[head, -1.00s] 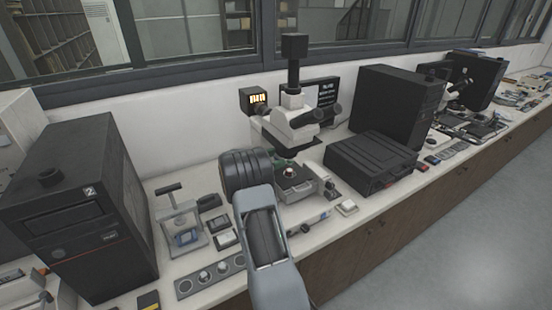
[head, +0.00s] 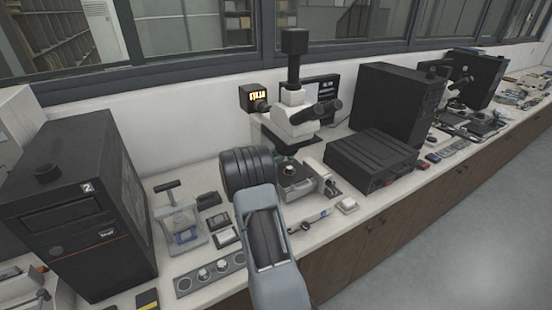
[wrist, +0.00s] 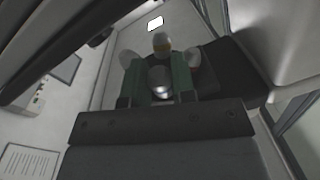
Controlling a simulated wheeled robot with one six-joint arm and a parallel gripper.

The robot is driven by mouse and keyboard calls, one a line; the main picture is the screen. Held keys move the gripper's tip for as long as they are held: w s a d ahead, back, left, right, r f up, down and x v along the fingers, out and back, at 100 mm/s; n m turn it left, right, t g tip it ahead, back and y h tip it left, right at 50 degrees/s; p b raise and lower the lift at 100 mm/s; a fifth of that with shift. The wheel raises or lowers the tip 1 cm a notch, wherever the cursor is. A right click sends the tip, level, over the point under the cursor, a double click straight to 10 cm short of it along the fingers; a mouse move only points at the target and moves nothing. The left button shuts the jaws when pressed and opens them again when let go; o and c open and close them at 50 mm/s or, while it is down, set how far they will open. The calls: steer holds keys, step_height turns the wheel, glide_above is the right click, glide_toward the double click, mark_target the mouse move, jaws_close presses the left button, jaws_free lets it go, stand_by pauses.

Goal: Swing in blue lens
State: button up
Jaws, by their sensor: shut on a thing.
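The white microscope (head: 300,118) stands against the back wall, with a stage (head: 297,187) below its head. In the wrist view, my gripper (wrist: 159,82) has its green fingers on either side of a silver lens (wrist: 161,84) and is shut on it. A lens with a yellow band (wrist: 162,43) is just beyond it. Pale lens barrels show to the left (wrist: 128,58) and right (wrist: 193,58). I cannot make out a blue band on any lens. In the head view, my wrist hides most of the gripper and the lenses.
A black box unit (head: 372,160) lies right of the microscope, before a tall black case (head: 397,100). A large black machine (head: 75,205) stands at the left. A small hand press (head: 178,220) and a strip with round holders (head: 210,273) are on the bench left of my arm.

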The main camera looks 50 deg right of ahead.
steer(key=n+t+b, duration=0.1)
steer(key=t+b, duration=0.1)
steer(key=s+f+n+t+h+b, duration=0.1)
steer(key=n+t+b, duration=0.1)
steer(key=t+b, duration=0.1)
steer(key=n+t+b, duration=0.2)
steer(key=shift+s+f+h+b, duration=0.15)
steer(key=shift+s+h+b, duration=0.15)
steer(key=shift+s+b, duration=0.1)
steer(key=t+b, duration=0.1)
steer(key=n+t+b, duration=0.2)
steer(key=shift+s+d+t+b, duration=0.15)
steer(key=shift+s+t+b, duration=0.1)
steer(key=shift+t+b, duration=0.1)
steer(key=shift+s+r+n+t+y+b, duration=0.2)
steer(key=shift+n+t+y+b, duration=0.3)
steer(key=shift+n+t+b, duration=0.6)
steer(key=shift+r, duration=0.1)
steer(key=o, duration=0.9)
steer(key=b+v, duration=0.2)
steer(key=v, duration=1.1)
steer(key=shift+s+a+b, duration=0.2)
steer(key=shift+a+b, duration=0.1)
steer(key=shift+b, duration=0.05)
